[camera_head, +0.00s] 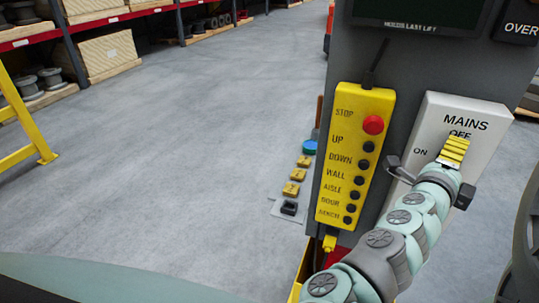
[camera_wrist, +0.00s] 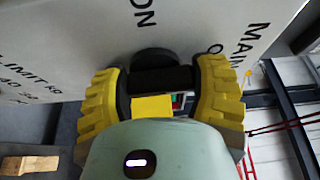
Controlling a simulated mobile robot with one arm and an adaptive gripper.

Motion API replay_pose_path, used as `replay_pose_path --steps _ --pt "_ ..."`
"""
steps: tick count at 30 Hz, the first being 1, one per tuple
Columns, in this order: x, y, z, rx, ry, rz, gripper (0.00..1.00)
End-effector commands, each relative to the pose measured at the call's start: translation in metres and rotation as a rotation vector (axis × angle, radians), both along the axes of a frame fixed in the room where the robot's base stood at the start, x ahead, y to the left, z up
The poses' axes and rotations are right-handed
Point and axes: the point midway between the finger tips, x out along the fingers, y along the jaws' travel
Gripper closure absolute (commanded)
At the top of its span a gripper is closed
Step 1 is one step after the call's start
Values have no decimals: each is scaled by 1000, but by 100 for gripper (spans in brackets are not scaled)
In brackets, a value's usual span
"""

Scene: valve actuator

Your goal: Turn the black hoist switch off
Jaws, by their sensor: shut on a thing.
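The black switch (camera_wrist: 162,79) shows in the wrist view as a dark bar on a round base against the white MAINS panel. My gripper (camera_wrist: 165,75) has its two ridged yellow fingers closed on both sides of this bar. In the head view my gripper (camera_head: 453,151) is at the white MAINS panel (camera_head: 480,107), just under the OFF label, with the ON label to its left. There my fingers and wrist hide the switch, so I cannot tell which label it points to.
A yellow hoist pendant (camera_head: 340,190) with a red STOP button (camera_head: 373,124) and a column of black buttons hangs just left of the panel. A grey cabinet (camera_head: 420,65) stands behind both. Shelves (camera_head: 60,45) with crates stand at the far left. The grey floor between is open.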

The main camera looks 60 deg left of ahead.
Motion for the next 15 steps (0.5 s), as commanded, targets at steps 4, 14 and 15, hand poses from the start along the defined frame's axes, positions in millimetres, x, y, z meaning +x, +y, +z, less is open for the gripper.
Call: replay_pose_path --steps 4,14,15 --pt "-1 3 -1 25 21 9 73" --pt "-1 3 -1 33 27 9 73" --pt "-1 3 -1 33 27 9 73"
